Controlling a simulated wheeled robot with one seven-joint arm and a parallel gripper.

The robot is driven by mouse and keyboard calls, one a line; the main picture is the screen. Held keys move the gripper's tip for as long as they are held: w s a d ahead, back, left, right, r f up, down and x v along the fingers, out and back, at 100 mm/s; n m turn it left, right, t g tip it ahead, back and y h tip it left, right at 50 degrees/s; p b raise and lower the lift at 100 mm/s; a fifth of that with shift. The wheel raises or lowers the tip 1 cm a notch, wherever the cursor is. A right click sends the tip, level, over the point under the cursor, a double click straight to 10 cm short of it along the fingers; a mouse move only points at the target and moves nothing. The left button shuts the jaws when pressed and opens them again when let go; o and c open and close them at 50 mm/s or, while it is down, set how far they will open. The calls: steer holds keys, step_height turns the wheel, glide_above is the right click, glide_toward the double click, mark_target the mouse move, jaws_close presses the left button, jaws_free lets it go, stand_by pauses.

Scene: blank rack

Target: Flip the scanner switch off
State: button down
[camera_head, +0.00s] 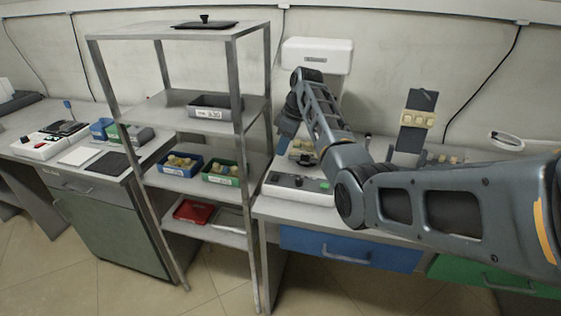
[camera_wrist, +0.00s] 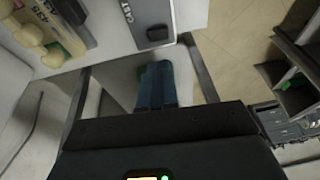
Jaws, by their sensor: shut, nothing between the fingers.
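A white machine stands on the right bench, with an upper box (camera_head: 317,55) and a low front panel (camera_head: 298,188) carrying dark controls and a green one. I cannot tell which control is the scanner switch. In the wrist view, a grey panel (camera_wrist: 188,14) marked "CAST" has a black switch-like part (camera_wrist: 160,33); its on or off position is unclear. My gripper (camera_head: 284,134) is in front of the machine, above the panel's left part. In the wrist view its blue fingers (camera_wrist: 157,68) are shut and empty, apart from the black part.
A metal shelf rack (camera_head: 240,140) with bins stands close left of my gripper. Another white control box (camera_head: 42,143) with a red button sits on the left bench. A tray of pale rounded pieces (camera_wrist: 38,30) lies beside the panel. A tilted dark holder (camera_head: 411,130) stands behind my arm.

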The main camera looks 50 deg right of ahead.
steer(key=shift+d+b+v, duration=0.15)
steer(key=shift+v, duration=1.2)
steer(key=shift+d+b+v, duration=0.15)
steer(key=shift+v, duration=1.15)
